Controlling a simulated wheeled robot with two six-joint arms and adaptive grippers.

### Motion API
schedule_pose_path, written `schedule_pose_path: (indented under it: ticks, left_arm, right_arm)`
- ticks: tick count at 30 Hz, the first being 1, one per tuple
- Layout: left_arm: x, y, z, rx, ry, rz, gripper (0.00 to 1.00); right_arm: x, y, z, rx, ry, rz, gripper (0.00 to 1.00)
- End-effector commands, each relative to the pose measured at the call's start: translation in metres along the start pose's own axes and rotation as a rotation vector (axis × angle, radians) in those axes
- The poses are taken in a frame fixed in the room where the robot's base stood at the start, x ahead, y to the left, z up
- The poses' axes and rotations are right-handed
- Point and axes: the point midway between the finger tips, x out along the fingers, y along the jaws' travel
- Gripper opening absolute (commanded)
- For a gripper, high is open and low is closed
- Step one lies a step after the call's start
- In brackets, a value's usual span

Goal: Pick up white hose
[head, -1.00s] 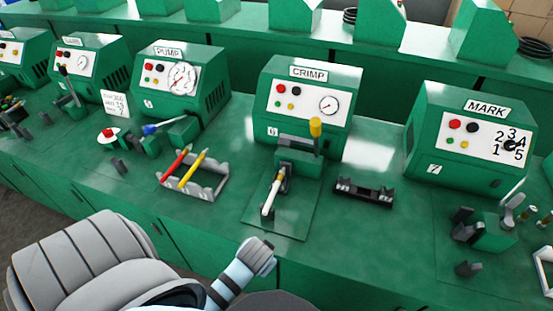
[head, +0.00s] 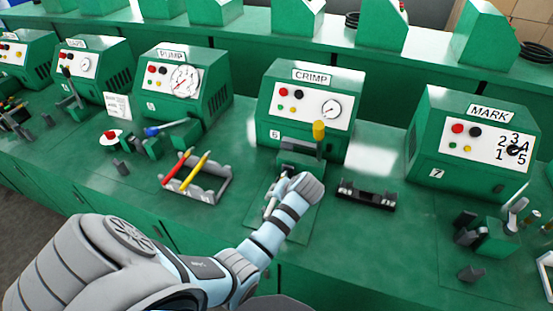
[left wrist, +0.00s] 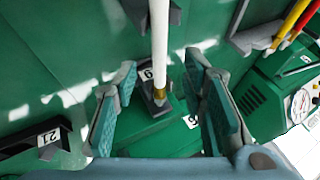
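The white hose (left wrist: 159,45) with a brass end lies in the crimp fixture in front of the CRIMP machine (head: 306,107). In the head view only a short piece of the white hose (head: 270,205) shows, and my left arm hides the rest. My left gripper (left wrist: 162,68) is open, with one finger on each side of the hose. A gap shows between the hose and both fingers. In the head view the left gripper (head: 305,190) is over the fixture and its fingers are mostly hidden. My right gripper is not in view.
A grey rack (head: 212,190) with a red and a yellow hose stands left of the fixture. An empty black rack (head: 367,195) stands to its right. The yellow-topped lever (head: 319,132) rises close behind my left gripper. The MARK machine (head: 472,140) is farther right.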

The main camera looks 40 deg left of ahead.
Motion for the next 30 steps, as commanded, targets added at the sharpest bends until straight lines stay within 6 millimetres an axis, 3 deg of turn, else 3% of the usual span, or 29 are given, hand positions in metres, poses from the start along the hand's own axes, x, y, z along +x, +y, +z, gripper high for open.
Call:
schedule_pose_path:
  ticks: [6,9,14,22,30]
  left_arm:
    - [0.041,0.000,-0.004,0.002,-0.002,-0.001,0.38]
    - [0.051,0.000,-0.004,0.000,-0.001,0.001,0.38]
    - [0.050,0.000,-0.004,0.000,0.000,0.001,0.38]
    - [0.050,0.000,-0.005,0.001,0.000,0.001,0.00]
    - [0.050,0.000,-0.005,0.001,0.001,0.002,0.00]
  right_arm:
    - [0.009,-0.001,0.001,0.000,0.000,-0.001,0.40]
    - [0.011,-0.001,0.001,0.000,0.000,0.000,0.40]
    - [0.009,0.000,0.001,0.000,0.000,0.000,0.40]
    - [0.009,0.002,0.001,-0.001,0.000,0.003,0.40]
    - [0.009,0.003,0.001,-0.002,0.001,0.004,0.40]
